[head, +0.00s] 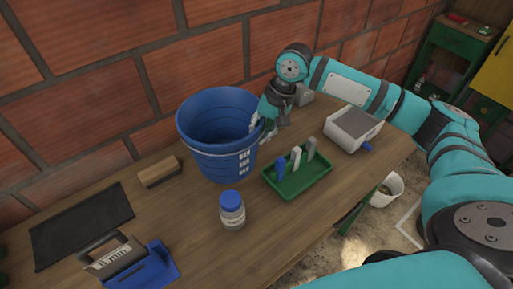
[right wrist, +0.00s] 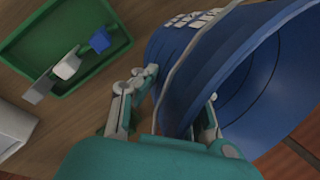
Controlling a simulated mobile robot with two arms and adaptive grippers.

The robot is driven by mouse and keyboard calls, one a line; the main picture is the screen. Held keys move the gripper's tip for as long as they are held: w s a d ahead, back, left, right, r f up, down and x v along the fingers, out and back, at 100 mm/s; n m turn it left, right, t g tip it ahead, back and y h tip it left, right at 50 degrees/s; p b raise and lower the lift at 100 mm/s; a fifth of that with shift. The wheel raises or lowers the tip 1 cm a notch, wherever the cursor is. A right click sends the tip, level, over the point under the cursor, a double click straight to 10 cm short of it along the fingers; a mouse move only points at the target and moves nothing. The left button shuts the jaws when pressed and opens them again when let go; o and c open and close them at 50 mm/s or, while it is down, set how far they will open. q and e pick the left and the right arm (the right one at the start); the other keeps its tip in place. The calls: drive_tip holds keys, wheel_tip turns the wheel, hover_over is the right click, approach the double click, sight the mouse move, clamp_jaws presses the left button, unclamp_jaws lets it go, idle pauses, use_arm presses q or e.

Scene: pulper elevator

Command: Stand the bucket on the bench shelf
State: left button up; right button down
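The blue bucket (head: 213,140) stands upright and open-topped on the wooden bench (head: 285,230), near the brick wall. My right gripper (head: 268,122) is at the bucket's right rim. In the right wrist view, the fingers of my right gripper (right wrist: 180,90) are spread well apart, with the rim of the bucket (right wrist: 205,65) between them. One finger is outside the wall and the other is on the inner side. I cannot tell whether either fingertip touches it. My left gripper is not in view. No separate shelf of the bench shows clearly.
A green tray (head: 297,186) with upright pieces is right of the bucket. A blue-capped jar (head: 232,211) stands in front, a wooden block (head: 159,172) lies left. A grey-topped box (head: 352,129) is farther right. A white bucket (head: 386,190) is below the bench's right edge.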

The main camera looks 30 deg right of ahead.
wheel_tip(320, 180, down, 5)
drive_tip(key=shift+w+r+p, duration=0.1)
drive_tip(key=shift+w+p, duration=0.05)
drive_tip(key=shift+p, duration=0.25)
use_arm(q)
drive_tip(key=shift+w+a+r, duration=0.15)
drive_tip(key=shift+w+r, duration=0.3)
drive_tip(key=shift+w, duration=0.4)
use_arm(e)
drive_tip(key=c, duration=1.5)
unclamp_jaws()
